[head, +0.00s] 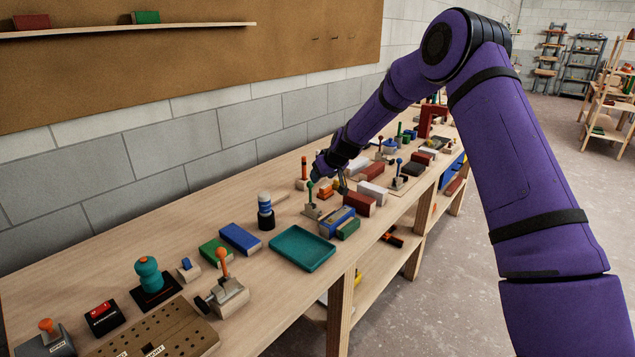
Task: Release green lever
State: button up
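A small lever with a green knob (310,186) stands upright on a pale base on the workbench, near the middle of the head view. My gripper (338,185) is low over the bench, just right of the green knob and slightly behind it. A small gap seems to show between the knob and my gripper. My fingers are small and dark here, so I cannot tell whether they are open or shut, or whether they touch anything. The far side of the lever's base is partly hard to make out.
A lever with an orange knob (222,254) stands nearer, and one with a blue knob (399,163) stands farther right. A teal tray (303,249) lies in front. Several painted blocks, including a dark red one (359,203), crowd the bench around my gripper. The wall runs behind.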

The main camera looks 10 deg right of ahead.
jog(key=shift+v, duration=1.2)
jog(key=s+r+g+h, duration=0.1)
jog(key=s+r+h, duration=0.1)
jog(key=s+r, duration=2.2)
jog(key=s+d+m, duration=0.2)
jog(key=s, duration=1.3)
jog(key=s+d+m, duration=0.2)
jog(key=s+d, duration=0.1)
jog(key=s, duration=1.3)
jog(key=shift+s+r+g+h, duration=0.25)
jog(key=shift+s+g+h, duration=0.05)
jog(key=shift+g+h, duration=0.1)
jog(key=shift+d, duration=0.15)
